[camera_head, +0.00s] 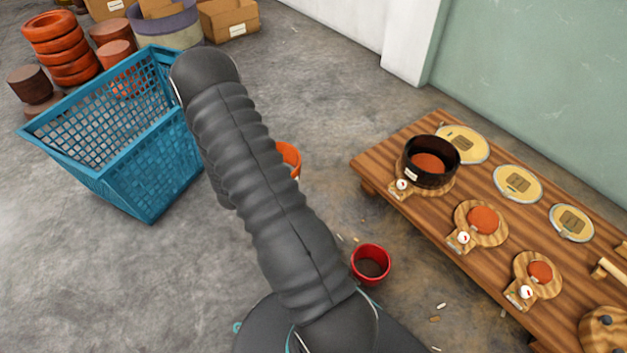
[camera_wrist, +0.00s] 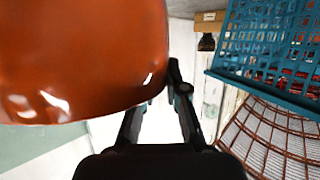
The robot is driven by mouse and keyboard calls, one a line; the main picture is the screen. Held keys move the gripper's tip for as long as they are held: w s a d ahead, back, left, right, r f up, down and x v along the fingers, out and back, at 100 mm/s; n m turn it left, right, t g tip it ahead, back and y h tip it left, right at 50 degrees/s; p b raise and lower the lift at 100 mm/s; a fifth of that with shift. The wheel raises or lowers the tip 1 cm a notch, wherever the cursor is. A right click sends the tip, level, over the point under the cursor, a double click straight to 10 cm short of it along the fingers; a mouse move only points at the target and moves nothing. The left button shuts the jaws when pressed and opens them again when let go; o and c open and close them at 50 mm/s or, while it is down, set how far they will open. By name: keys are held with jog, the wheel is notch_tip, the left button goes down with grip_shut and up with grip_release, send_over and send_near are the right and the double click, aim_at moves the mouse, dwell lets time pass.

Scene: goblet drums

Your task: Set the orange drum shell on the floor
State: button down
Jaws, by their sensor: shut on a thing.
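The orange drum shell (camera_wrist: 80,55) fills the upper left of the wrist view, glossy and very close. My gripper (camera_wrist: 160,92) is shut on its edge, one finger partly hidden behind the shell. In the head view, a small curved part of the orange shell (camera_head: 290,158) shows just right of my dark arm, which hides the rest of it and my gripper. The shell appears held above the grey floor (camera_head: 310,75), between the blue crate and the wooden bench; its exact height cannot be told.
A blue mesh crate (camera_head: 150,165) stands left of my arm. A red cup (camera_head: 371,264) stands on the floor near the bench (camera_head: 385,160), which bears a dark drum shell (camera_head: 431,160) and several round pieces. Orange rings (camera_head: 58,48) and boxes stand at the back left. Bare floor lies beyond my arm.

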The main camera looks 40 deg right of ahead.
jog(key=s+d+f+m+g+h, duration=0.3)
jog(key=s+d+f+m+g, duration=0.7)
jog(key=s+d, duration=0.35)
jog(key=shift+g, duration=0.7)
jog(key=shift+s+a+f+b, duration=0.15)
jog(key=shift+f+b, duration=1)
jog(key=shift+f, duration=1)
jog(key=shift+s+a+f+b, duration=0.15)
jog(key=shift+f+b, duration=0.95)
jog(key=shift+f, duration=1)
jog(key=shift+f, duration=0.2)
jog(key=c, duration=1.1)
grip_release()
jog(key=shift+c, duration=0.2)
jog(key=shift+a, duration=0.1)
